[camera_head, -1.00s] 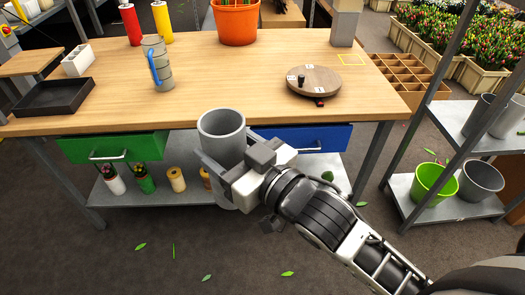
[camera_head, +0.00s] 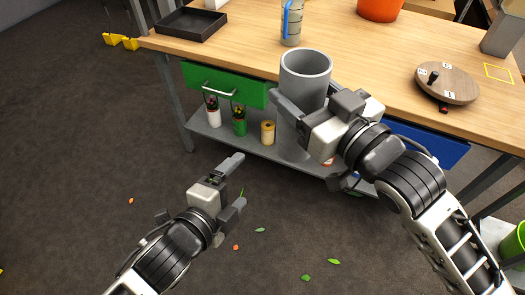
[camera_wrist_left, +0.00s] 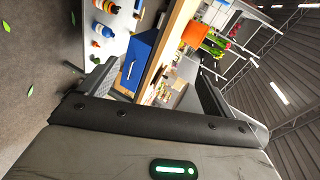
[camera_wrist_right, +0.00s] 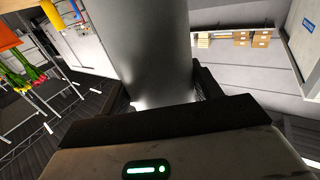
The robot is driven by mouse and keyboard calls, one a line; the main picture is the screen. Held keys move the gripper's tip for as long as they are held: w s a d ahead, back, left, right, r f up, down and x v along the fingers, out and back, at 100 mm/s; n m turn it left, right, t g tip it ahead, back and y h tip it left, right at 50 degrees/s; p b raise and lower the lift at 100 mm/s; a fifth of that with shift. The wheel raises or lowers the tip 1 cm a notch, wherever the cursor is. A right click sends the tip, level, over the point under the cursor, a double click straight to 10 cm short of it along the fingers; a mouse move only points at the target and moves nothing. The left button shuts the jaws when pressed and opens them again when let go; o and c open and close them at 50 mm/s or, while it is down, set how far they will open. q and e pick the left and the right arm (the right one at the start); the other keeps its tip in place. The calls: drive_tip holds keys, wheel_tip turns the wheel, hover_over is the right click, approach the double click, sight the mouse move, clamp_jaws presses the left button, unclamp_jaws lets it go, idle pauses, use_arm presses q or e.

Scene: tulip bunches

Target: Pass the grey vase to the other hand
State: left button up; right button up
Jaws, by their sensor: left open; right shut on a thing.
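The grey vase (camera_head: 306,75) is an upright, open-topped cylinder in front of the workbench edge in the head view. My right gripper (camera_head: 300,115) is shut on the vase from its right, lower side. In the right wrist view the vase (camera_wrist_right: 155,45) fills the space between the fingers. My left gripper (camera_head: 238,180) is open and empty, lower left of the vase and clearly apart from it. In the left wrist view its fingers (camera_wrist_left: 155,85) are spread with nothing between them. The lower part of the vase is partly hidden by my right gripper.
The workbench (camera_head: 240,55) with a green drawer (camera_head: 225,85) and a blue drawer (camera_head: 430,142) stands behind the vase. A black tray (camera_head: 187,25), a measuring jug (camera_head: 291,22) and a round turntable (camera_head: 447,83) sit on it. Open floor lies in front at left.

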use_arm(q)
drive_tip(key=s+d+r+m+t+h, duration=0.1)
drive_tip(key=d+r+m+h, duration=0.15)
drive_tip(key=r+m, duration=0.6)
drive_tip(key=s+d+r+m+t+h, duration=0.1)
drive_tip(key=d+r+m+h, duration=0.2)
drive_tip(key=m, duration=1.1)
drive_tip(key=shift+y, duration=0.45)
drive_tip(key=x, duration=1.1)
drive_tip(key=shift+w+d+r, duration=0.1)
drive_tip(key=shift+w+r, duration=0.25)
drive_tip(key=shift+w, duration=0.05)
drive_tip(key=c, duration=1.1)
use_arm(e)
drive_tip(key=o, duration=1.9)
